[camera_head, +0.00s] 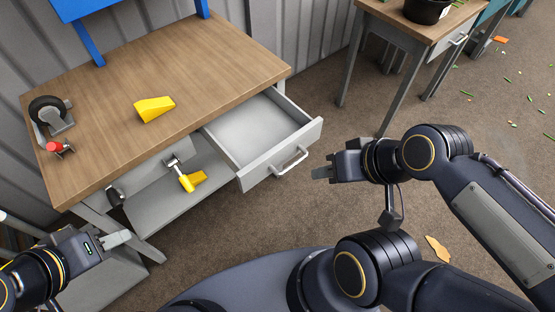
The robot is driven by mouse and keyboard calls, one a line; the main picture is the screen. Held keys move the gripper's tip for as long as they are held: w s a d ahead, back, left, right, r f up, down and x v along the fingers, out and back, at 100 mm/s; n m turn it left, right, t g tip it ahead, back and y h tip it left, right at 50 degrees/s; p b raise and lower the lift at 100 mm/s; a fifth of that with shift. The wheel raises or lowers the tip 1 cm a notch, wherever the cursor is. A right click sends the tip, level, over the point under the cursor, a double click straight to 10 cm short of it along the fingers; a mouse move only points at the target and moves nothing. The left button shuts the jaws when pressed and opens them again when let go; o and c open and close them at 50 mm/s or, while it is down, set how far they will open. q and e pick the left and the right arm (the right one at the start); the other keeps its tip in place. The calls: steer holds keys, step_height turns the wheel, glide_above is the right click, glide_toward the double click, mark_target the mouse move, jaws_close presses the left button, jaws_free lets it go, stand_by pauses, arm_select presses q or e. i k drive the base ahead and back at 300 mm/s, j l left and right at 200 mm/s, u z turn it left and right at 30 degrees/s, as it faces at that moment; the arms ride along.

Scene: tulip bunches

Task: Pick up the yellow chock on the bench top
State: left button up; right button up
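The yellow chock (154,108) lies on the wooden bench top (190,70), near its middle. It is wedge-shaped, and nothing touches it. My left gripper (120,239) is at the lower left, in front of the bench and well apart from the chock. My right gripper (322,173) is to the right of the open drawer, also far from the chock. Both grippers look empty. Their fingers show nearly edge-on, so any gap between them cannot be made out.
An open, empty drawer (262,127) juts out from the bench. Another yellow piece (193,181) and a metal part are on the lower shelf (150,205). A black caster wheel (48,110) and a small red item (55,146) are at the bench's left. A second table (400,22) stands behind right.

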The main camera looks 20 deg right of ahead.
mark_target(148, 110)
steer(key=i+j+u, duration=0.1)
steer(key=j, duration=0.3)
steer(key=i+j+u, duration=0.1)
steer(key=j, duration=0.25)
steer(key=i+j+u, duration=0.1)
steer(key=i+j, duration=0.15)
steer(key=i+j+u, duration=0.1)
steer(key=j, duration=0.35)
steer(key=i+j+u, duration=0.1)
steer(key=i+j, duration=0.15)
steer(key=j, duration=0.1)
